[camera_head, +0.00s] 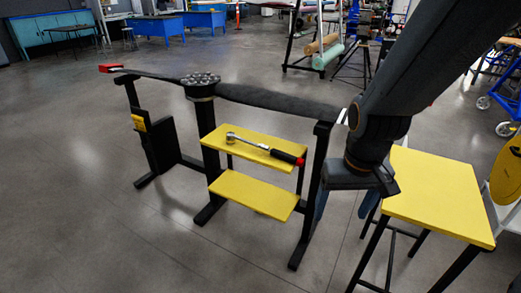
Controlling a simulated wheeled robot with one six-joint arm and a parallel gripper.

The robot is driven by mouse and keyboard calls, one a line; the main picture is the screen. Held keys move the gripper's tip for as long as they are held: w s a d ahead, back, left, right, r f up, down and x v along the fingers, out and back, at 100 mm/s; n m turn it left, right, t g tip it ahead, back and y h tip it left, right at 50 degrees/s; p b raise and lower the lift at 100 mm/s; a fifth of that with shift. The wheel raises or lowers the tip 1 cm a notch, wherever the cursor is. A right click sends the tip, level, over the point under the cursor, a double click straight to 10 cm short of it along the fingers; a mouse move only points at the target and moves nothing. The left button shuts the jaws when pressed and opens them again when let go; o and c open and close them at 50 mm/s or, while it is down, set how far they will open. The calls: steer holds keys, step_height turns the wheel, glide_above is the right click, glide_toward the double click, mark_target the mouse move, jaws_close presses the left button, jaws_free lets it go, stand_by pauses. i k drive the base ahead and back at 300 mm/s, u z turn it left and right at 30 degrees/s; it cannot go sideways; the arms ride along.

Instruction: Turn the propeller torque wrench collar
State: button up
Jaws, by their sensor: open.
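A torque wrench (262,147) lies on the upper yellow shelf of a black stand, its silver head to the left and its black handle (286,156) to the right. A small red part (299,161) shows at the handle's end; I cannot make out collar details. A dark propeller (275,99) rests across the stand top, with a bolted hub (201,80) and a red end (111,68) at the far left. My gripper (343,208) is right of the wrench, apart from it, open and empty. Its fingers point down.
A lower yellow shelf (253,193) is under the wrench. A yellow-topped table (432,192) stands close at the right. Stand legs (311,200) are near my gripper. Grey floor is clear at the front left. Blue benches (157,29) and a rack are farther back.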

mark_target(300, 162)
steer(key=z, duration=1.35)
steer(key=i, duration=0.35)
steer(key=u, duration=1)
